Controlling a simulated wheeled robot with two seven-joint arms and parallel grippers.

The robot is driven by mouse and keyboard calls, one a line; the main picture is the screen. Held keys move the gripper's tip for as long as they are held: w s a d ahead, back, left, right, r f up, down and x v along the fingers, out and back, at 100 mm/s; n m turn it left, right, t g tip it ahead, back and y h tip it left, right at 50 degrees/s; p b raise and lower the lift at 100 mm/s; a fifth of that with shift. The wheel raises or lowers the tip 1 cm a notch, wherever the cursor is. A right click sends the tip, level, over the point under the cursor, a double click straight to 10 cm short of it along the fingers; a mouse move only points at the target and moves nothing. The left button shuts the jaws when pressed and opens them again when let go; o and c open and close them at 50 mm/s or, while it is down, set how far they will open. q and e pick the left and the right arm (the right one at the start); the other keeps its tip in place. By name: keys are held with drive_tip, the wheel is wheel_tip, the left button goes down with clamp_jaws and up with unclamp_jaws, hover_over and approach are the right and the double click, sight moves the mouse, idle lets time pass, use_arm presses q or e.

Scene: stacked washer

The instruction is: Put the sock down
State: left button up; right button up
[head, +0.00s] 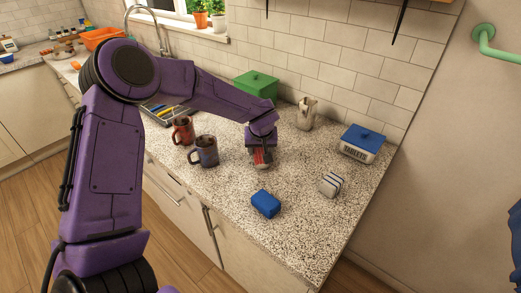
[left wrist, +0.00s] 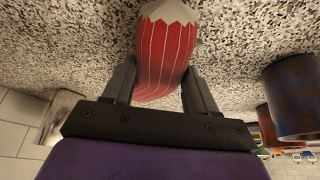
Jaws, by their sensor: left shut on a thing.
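My left gripper (head: 262,150) points down over the speckled counter (head: 225,180) and is shut on the sock. The sock (head: 261,158) is red with thin pale stripes and a grey zigzag end; it fills the space between the fingers. In the left wrist view the sock (left wrist: 165,50) sticks out past the fingertips of the left gripper (left wrist: 160,78), with the counter surface close behind it. I cannot tell whether its lower end touches the counter. My right gripper is not in view.
A dark blue mug (head: 204,151) and a red-brown mug (head: 183,131) stand left of the gripper. A blue block (head: 265,203), a striped holder (head: 330,184), a blue-lidded tablets box (head: 360,144), a cream jug (head: 307,113) and a green box (head: 256,86) surround it. Counter between them is clear.

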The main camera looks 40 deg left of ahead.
use_arm(q)
drive_tip(key=shift+f, duration=0.5)
drive_tip(key=shift+w+f, duration=0.15)
drive_tip(key=shift+w, duration=0.1)
drive_tip(key=shift+s, duration=0.1)
drive_tip(key=o, duration=1.1)
